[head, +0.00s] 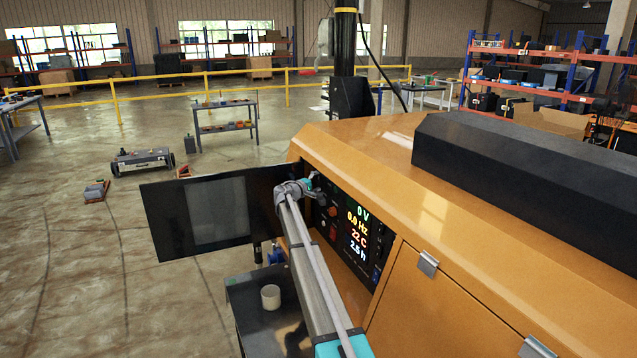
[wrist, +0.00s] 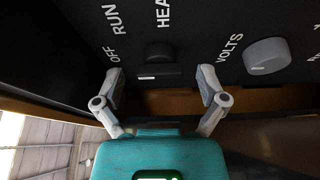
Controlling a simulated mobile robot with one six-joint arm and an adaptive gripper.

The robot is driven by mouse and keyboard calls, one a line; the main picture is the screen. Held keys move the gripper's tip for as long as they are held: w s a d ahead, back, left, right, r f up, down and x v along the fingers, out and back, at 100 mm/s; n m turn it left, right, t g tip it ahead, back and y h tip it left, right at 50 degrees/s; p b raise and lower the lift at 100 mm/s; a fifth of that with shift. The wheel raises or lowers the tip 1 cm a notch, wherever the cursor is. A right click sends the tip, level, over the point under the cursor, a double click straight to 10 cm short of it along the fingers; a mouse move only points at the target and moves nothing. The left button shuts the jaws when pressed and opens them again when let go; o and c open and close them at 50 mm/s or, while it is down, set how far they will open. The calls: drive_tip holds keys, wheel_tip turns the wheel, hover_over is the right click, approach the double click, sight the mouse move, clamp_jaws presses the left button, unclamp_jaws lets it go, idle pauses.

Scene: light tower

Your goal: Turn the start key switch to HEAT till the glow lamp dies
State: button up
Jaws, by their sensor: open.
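The start key switch (wrist: 158,52) is a dark round knob on the black panel in the wrist view, with the labels OFF, RUN and a partly cut-off HEAT around it. Which label it points to is hard to tell. My gripper (wrist: 160,80) is open, its two pale fingertips on either side below the switch, apart from it. In the head view my arm reaches to the control panel (head: 356,261), and the wrist hides part of it. The switch is hidden there. I cannot pick out the glow lamp for certain in either view.
A grey VOLTS knob (wrist: 267,56) sits right of the switch, near my right finger. The open black panel door (head: 160,215) stands left of my arm. The panel display reads 0 V, 0.0 Hz, 22 C, 2.5 h.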

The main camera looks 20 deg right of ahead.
drive_tip(key=shift+d, duration=0.25)
drive_tip(key=c, duration=1.2)
drive_tip(key=shift+o, duration=0.2)
drive_tip(key=shift+f+m+b, duration=0.1)
drive_tip(key=shift+m+b, duration=0.3)
drive_tip(key=shift+m, duration=0.1)
drive_tip(key=shift+w+m+g+h+b, duration=0.1)
drive_tip(key=shift+m+g+h+b, duration=1)
drive_tip(key=shift+m, duration=2.5)
drive_tip(key=shift+w+m+g+h+b, duration=0.1)
drive_tip(key=shift+m+g+h+b, duration=0.95)
drive_tip(key=shift+m, duration=2.55)
drive_tip(key=shift+m+g+h+b, duration=0.95)
drive_tip(key=shift+m+g+b, duration=0.25)
drive_tip(key=shift+m, duration=2.4)
